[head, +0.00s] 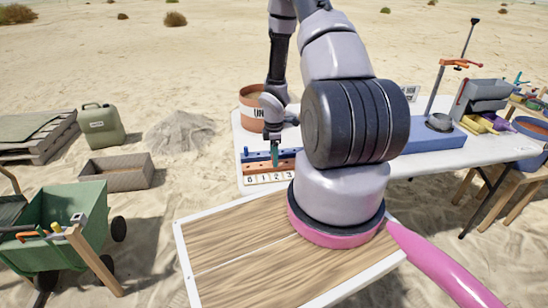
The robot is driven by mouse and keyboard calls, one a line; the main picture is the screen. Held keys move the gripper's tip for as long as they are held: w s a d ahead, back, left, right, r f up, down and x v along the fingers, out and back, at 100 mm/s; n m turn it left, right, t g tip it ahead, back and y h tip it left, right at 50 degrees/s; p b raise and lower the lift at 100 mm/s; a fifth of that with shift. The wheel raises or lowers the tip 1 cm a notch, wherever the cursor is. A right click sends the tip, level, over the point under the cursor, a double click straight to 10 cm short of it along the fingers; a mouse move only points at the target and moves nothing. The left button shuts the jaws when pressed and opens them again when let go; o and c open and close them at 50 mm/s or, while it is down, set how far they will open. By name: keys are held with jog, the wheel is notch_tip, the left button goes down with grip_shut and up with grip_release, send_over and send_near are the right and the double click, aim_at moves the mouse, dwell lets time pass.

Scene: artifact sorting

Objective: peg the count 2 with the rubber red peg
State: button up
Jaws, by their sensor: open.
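A count board on the white table has a blue strip (255,156) with dark holes and an orange strip (256,168) in front of it. White number tiles (264,179) reading 0, 1, 2, 3 run along its front edge. My gripper (275,158) is open and points down over the board, near the column of the 2. A narrow teal piece shows at its tips; I cannot tell whether it is a fingertip or a peg. I cannot make out a red peg; my arm covers part of the table.
An orange-brown bucket (251,112) with partly hidden lettering stands behind the board. A blue block (432,137) with a grey round piece is to the right, with colored bins (482,122) beyond. A green cart (60,225) and brown crate (116,174) stand on the sand at left.

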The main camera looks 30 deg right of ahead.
notch_tip(320, 180, up, 11)
jog(key=shift+f, duration=0.15)
dwell(0.6)
jog(key=s+a+r+m+t+h, duration=0.15)
jog(key=r+m, duration=0.35)
jog(key=r, duration=0.7)
jog(key=s+a+r+m+t, duration=0.15)
jog(key=r+m, duration=0.25)
jog(key=r, duration=0.9)
jog(key=s+a+r+m+t+y, duration=0.1)
jog(key=s+a+r+m+t, duration=0.1)
jog(key=s+a+r+m, duration=0.3)
jog(key=s+a+r+m+t+y, duration=0.2)
jog(key=s+a+r+m, duration=0.3)
jog(key=s+r, duration=0.6)
jog(key=shift+s+a+r, duration=0.15)
jog(key=shift+s+r, duration=0.05)
jog(key=shift+s, duration=0.1)
jog(key=shift+y, duration=0.25)
